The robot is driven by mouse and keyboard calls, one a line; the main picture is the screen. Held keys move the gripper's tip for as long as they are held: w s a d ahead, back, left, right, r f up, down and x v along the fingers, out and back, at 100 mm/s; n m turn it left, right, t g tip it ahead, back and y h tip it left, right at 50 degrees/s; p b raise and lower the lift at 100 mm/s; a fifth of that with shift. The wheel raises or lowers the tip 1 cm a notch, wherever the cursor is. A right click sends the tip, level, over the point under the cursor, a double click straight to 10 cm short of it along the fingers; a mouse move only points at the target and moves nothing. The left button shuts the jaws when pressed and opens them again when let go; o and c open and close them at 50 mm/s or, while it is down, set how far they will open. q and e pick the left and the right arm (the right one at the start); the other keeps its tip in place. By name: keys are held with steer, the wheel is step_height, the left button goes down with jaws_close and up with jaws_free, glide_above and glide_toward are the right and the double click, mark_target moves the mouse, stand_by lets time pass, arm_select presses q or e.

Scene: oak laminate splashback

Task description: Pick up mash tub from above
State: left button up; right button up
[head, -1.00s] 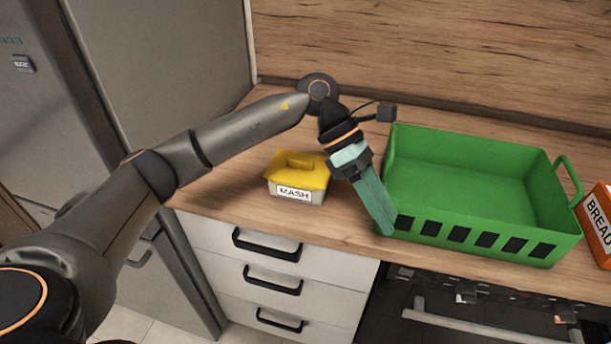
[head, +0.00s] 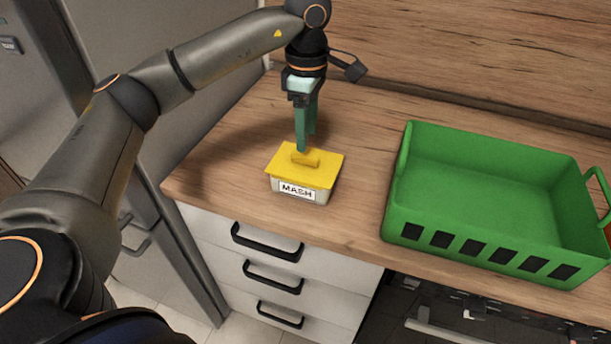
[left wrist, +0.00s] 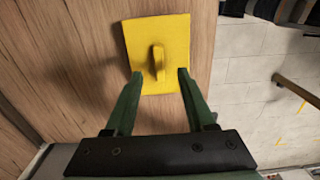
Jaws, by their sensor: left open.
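The mash tub (head: 299,187) is a small pale box with a yellow lid, a raised lid handle and a MASH label. It stands upright on the wooden worktop near the front edge. My left gripper (head: 306,148) points down over it, its green fingers close to the lid handle. In the left wrist view the tub's yellow lid (left wrist: 170,35) is ahead, and the open fingers of my left gripper (left wrist: 160,74) are apart, on either side of the handle's near end. Nothing is held. I cannot tell whether the fingers touch the lid. My right gripper is not in view.
A large green crate (head: 400,205) with an empty-looking inside stands to the right of the tub. The wooden splashback (head: 450,50) is behind. White drawers (head: 215,225) with black handles are below the worktop. Clear worktop surrounds the tub.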

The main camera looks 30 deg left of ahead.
mark_target(305, 155)
arm_select(q)
steer(key=f, duration=0.5)
steer(key=shift+a+f+p, duration=0.25)
steer(key=shift+f+p, duration=0.05)
steer(key=shift+p, duration=0.05)
steer(key=shift+c, duration=0.2)
jaws_close()
stand_by(1.0)
